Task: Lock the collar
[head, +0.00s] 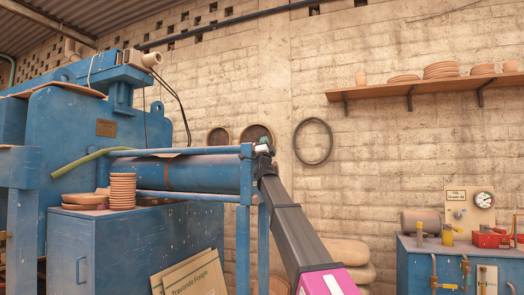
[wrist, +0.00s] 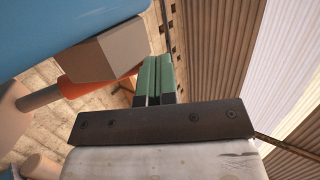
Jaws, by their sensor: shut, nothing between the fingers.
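My gripper (head: 264,142) is at the right end of the press's blue cylinder (head: 200,173), small and partly merged with the end frame (head: 246,180) in the head view. In the wrist view its green fingers (wrist: 154,80) are together with nothing between them. Beside them on the left is a grey-brown angular block (wrist: 100,50) with an orange-red round part (wrist: 82,84) below it. A grey rod (wrist: 40,97) runs from the red part to the lower left. I cannot tell for sure which of these is the collar, or whether my fingers touch the block.
A blue surface (wrist: 60,20) crosses the wrist view's upper left. Stacked clay discs (head: 122,190) stand on the blue cabinet (head: 140,250). A wall shelf (head: 430,88) is at upper right, and a blue bench (head: 460,270) with a gauge panel at lower right.

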